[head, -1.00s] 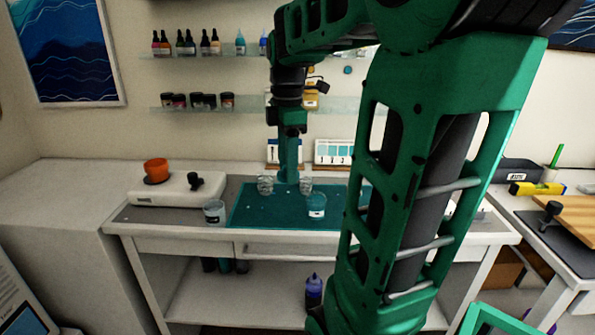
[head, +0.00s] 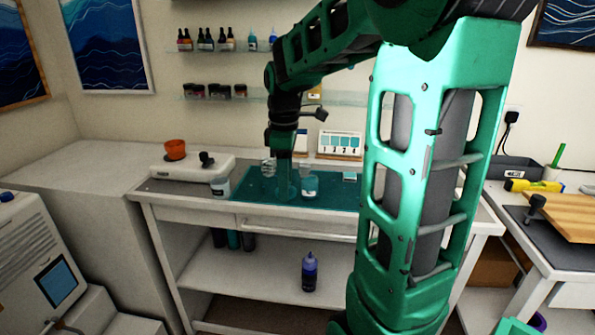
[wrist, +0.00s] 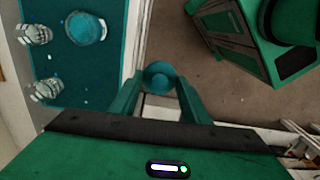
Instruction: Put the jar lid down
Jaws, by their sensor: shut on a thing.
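My gripper (wrist: 160,92) is shut on a small round teal thing, seemingly the jar lid (wrist: 158,76), between its fingertips in the wrist view. There it lies over the bench's front edge and the floor, off the teal mat (wrist: 95,75).
Another cup (head: 220,187) stands left of the mat. A purple bottle (head: 309,272) stands on the shelf below. A wooden board (head: 565,217) lies on the right-hand table.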

